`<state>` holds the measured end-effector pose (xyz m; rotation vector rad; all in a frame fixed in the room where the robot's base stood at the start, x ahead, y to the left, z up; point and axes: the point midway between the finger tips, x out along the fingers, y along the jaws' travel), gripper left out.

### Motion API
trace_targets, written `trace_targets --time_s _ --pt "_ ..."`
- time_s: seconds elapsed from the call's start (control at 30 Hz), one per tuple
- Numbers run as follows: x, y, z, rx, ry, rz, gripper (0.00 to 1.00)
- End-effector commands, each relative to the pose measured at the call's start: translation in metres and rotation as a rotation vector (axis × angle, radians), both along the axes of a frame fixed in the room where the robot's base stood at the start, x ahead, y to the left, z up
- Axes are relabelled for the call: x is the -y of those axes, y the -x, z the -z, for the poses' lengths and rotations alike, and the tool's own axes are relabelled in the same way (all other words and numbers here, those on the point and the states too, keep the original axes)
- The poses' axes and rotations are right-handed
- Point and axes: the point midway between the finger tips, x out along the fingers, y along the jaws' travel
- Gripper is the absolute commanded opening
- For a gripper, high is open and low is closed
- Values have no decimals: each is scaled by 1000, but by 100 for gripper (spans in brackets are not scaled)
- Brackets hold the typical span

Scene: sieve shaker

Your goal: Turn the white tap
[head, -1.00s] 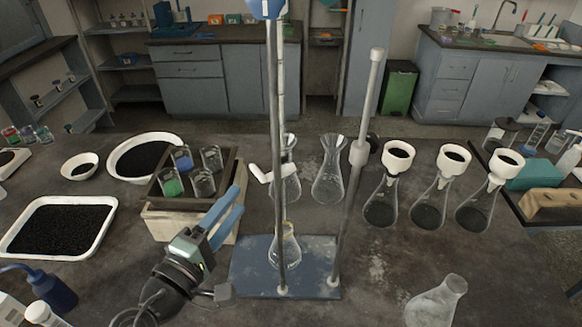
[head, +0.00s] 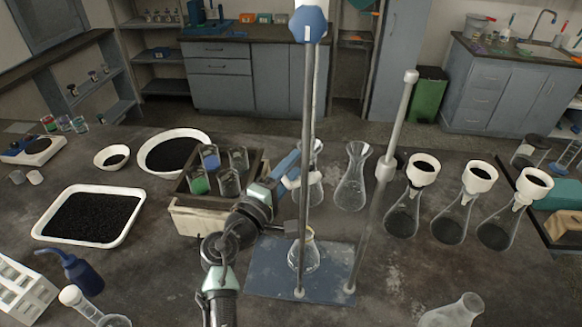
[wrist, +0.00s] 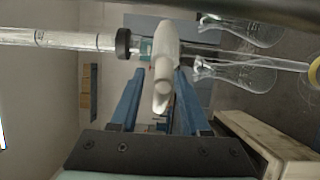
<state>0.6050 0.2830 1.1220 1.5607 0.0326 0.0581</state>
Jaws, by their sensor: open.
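The white tap (head: 290,182) sits low on the glass burette (head: 317,75), which stands behind a metal rod in the head view. In the wrist view the tap (wrist: 164,62) lies between and just ahead of my blue fingertips, beside the burette's black collar. My gripper (head: 287,165) is open. Its fingers point at the tap, one on each side of its handle in the wrist view (wrist: 158,88). I cannot tell whether either finger touches it. In the head view the fingers partly overlap the tap, and the rod hides part of it.
A small flask (head: 303,254) stands on the blue stand base (head: 262,282) below the burette. A wooden crate of jars (head: 183,212) is close to the left of my arm. Glass flasks (head: 352,180) stand right and behind. A slanted metal rod (head: 393,130) rises to the right.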

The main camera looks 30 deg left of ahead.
Motion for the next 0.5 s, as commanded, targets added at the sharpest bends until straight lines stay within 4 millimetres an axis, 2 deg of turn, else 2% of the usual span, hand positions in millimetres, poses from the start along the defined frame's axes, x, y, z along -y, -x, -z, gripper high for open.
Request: trace_targets --time_s 0.17,0.4,0.5 --pt "0 0 0 0 0 0 45" --pt "0 0 0 -1 0 0 1" --pt "0 0 0 -1 0 1 0"
